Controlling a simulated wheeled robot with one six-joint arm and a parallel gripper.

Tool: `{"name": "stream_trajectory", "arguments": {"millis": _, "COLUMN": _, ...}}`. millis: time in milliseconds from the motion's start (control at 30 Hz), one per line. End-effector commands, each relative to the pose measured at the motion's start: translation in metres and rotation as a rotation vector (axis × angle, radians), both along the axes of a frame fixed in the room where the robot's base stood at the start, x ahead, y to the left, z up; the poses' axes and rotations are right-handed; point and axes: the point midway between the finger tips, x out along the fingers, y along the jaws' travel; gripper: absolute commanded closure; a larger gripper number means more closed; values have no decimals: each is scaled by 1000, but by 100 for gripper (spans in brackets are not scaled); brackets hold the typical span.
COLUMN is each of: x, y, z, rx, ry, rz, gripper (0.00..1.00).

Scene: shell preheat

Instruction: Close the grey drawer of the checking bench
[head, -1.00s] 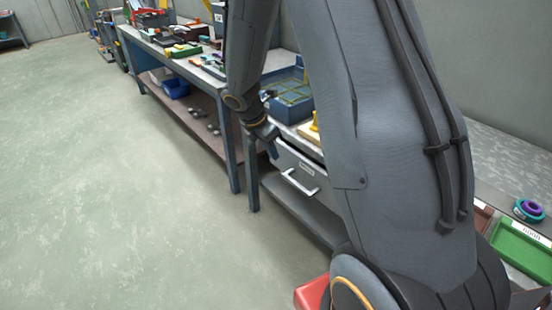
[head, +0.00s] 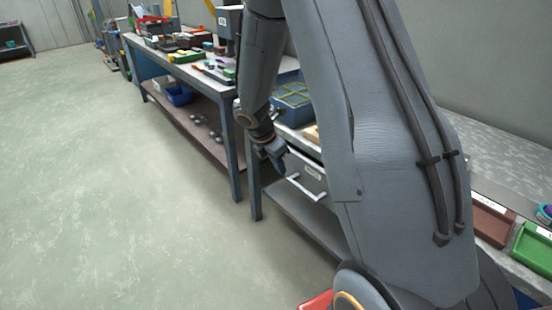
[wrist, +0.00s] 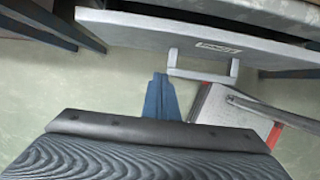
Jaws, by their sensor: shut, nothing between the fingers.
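The grey drawer (head: 308,170) of the checking bench has a pale bar handle (head: 305,192) and a small label. It sits under the bench top, partly hidden behind my arm in the head view. How far it stands out is hard to tell. In the wrist view the drawer front (wrist: 150,27) spans the top, with its handle (wrist: 203,73) below the label. My gripper (head: 281,170) is at the left end of the drawer front, near the handle. In the wrist view its blue fingers (wrist: 160,80) are shut and empty, just left of the handle; contact cannot be told.
A blue crate (head: 291,112) stands on the bench top. A lower shelf (head: 295,215) runs below the drawer. Another workbench (head: 190,72) with several items stands to the left. Brown (head: 490,221) and green (head: 535,247) trays lie at right. The floor at left is clear.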

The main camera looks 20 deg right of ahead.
Motion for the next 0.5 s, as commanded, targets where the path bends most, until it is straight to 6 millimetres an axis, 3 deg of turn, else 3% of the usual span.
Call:
{"name": "stream_trajectory", "arguments": {"millis": 100, "x": 3, "y": -10, "z": -18, "rx": 1, "ry": 0, "rz": -2, "gripper": 100}}
{"name": "stream_trajectory", "arguments": {"millis": 300, "x": 10, "y": -36, "z": -15, "rx": 1, "ry": -2, "rz": -2, "gripper": 100}}
{"name": "stream_trajectory", "arguments": {"millis": 500, "x": 12, "y": -44, "z": -15, "rx": 0, "ry": 0, "rz": -1, "gripper": 100}}
